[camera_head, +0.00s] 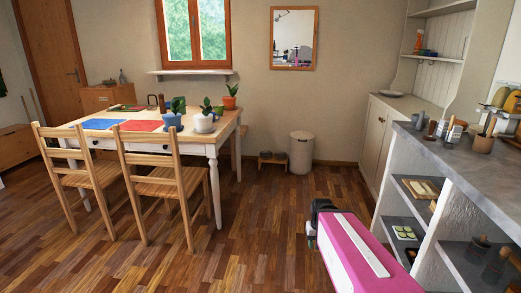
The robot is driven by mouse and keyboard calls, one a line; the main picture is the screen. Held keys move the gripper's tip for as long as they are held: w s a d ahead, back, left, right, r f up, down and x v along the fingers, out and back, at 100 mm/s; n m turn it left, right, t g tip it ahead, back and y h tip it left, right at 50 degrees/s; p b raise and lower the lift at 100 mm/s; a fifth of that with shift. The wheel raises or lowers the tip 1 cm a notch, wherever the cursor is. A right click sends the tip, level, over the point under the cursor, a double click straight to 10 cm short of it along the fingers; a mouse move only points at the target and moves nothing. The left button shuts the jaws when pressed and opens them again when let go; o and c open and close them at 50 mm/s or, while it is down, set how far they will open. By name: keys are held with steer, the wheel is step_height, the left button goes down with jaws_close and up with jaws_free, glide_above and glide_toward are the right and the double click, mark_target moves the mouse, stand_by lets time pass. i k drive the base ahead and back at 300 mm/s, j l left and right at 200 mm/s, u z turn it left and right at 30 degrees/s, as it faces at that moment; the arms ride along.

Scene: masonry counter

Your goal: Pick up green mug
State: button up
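I cannot make out a green mug in the head view. Several small cups or jars (441,128) stand on the grey masonry counter (484,178) at the right, too small to tell apart, and none looks clearly green. My arm, pink with a white stripe, reaches in from the bottom right. Its dark far end (320,213) is over the floor, left of the counter and apart from it.
Open shelves under the counter hold small items, including a tray (406,232). A wooden table (190,139) with potted plants and two chairs (165,185) stands left. A bin (301,152) stands by the back wall. The middle floor is clear.

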mark_target(220, 110)
steer(key=i, duration=1.8)
